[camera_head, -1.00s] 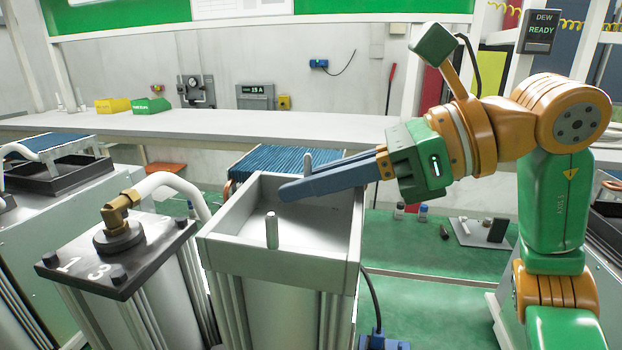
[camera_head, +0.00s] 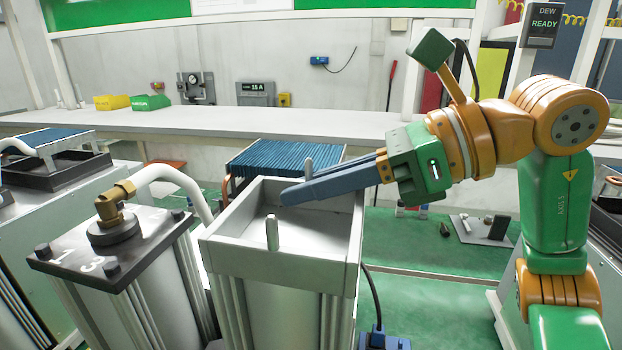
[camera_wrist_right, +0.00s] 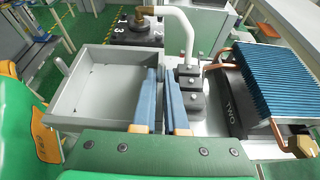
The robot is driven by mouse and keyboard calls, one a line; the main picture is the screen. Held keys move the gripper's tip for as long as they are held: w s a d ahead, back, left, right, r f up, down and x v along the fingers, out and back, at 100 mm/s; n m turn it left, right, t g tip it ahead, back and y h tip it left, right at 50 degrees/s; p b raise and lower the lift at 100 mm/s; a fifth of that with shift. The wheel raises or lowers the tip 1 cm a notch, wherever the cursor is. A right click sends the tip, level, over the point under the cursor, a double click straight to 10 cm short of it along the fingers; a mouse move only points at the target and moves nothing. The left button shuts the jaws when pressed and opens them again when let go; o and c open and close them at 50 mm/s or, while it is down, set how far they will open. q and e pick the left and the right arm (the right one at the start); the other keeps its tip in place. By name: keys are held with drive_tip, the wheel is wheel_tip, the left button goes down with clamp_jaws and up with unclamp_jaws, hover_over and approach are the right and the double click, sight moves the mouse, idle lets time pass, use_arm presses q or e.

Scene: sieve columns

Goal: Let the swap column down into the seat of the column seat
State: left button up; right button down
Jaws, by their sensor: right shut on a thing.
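The swap column, as I take it, is the grey ribbed column (camera_head: 283,318) with a square open-topped box head; the head's near side also shows in the right wrist view (camera_wrist_right: 95,117). A short metal post stands free at its near wall and another at its far wall. My right gripper (camera_head: 287,194) reaches in from the right along the far wall. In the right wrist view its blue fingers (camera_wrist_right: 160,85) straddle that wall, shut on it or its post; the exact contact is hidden. The column seat and the column's foot are not visible. My left gripper is not in view.
A capped column (camera_head: 110,245) marked 1 and 3, with a brass elbow and white pipe, stands close on the left. A blue ribbed rack (camera_head: 275,158) lies behind the box head. A long bench (camera_head: 200,122) crosses the back. Green floor shows at right.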

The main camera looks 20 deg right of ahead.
sight(335, 211)
drive_tip(key=shift+w+f+b, duration=0.1)
drive_tip(key=shift+f+b, duration=1.15)
drive_tip(key=shift+f, duration=0.6)
drive_tip(key=shift+r+p, duration=0.1)
drive_tip(key=shift+p, duration=0.2)
drive_tip(key=shift+f+b, duration=1.85)
drive_tip(key=shift+f, duration=0.25)
drive_tip(key=c, duration=0.9)
unclamp_jaws()
drive_tip(key=shift+s+a+r, duration=0.1)
drive_tip(key=shift+s, duration=0.2)
